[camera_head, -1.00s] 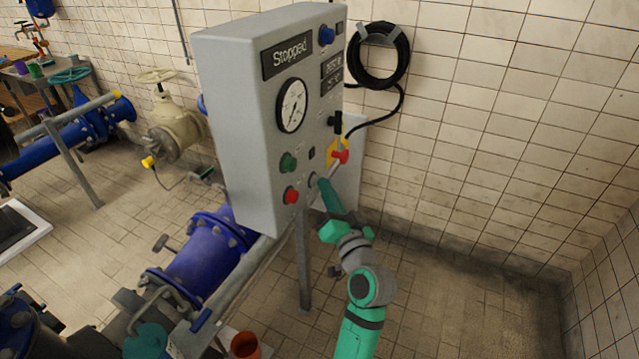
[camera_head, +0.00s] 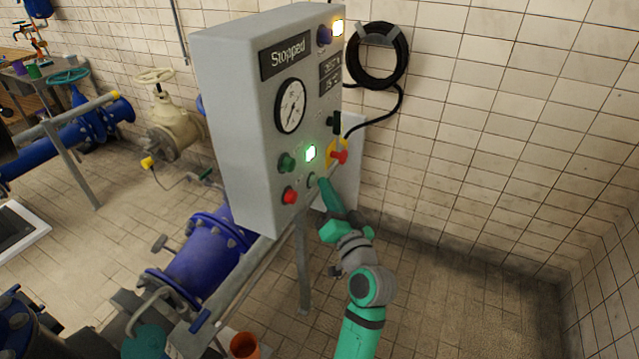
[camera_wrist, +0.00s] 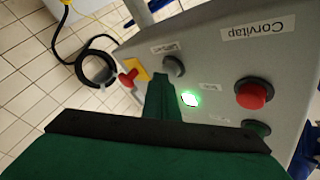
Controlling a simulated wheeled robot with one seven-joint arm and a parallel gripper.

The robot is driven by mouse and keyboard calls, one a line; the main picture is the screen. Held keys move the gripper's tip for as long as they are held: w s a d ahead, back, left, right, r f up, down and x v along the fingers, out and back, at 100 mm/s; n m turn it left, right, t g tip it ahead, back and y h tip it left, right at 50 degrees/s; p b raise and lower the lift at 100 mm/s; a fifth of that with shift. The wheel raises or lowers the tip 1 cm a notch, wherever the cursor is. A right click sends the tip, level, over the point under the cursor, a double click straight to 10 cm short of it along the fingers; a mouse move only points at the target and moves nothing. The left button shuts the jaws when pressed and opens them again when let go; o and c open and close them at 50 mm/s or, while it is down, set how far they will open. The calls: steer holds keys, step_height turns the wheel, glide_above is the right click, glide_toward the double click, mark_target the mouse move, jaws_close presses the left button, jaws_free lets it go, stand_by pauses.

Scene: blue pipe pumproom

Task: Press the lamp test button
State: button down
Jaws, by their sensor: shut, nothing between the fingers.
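The grey control panel (camera_head: 240,130) stands at the centre of the head view, its display reading "Stopped". A grey button (camera_head: 311,181) sits low on its face, right of the red button (camera_head: 289,196); the grey button also shows in the wrist view (camera_wrist: 174,66). Its label is too small to read. My gripper (camera_head: 322,182) is shut and empty, its tip at or against the grey button. In the wrist view the green fingers partly cover the button's lower edge. A green lamp (camera_head: 310,153) and a white-yellow lamp (camera_head: 338,27) are lit.
A green button (camera_head: 287,162), a black switch (camera_head: 334,123) and a red emergency stop (camera_head: 340,157) on yellow are close to my gripper. A coiled black cable (camera_head: 378,56) hangs on the tiled wall. Blue pipework (camera_head: 205,255) lies left. The floor at right is clear.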

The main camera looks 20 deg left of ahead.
steer(key=d, duration=0.5)
steer(key=shift+s+d, duration=0.2)
steer(key=shift+d, duration=0.15)
stand_by(0.3)
steer(key=shift+d+f, duration=0.1)
stand_by(0.5)
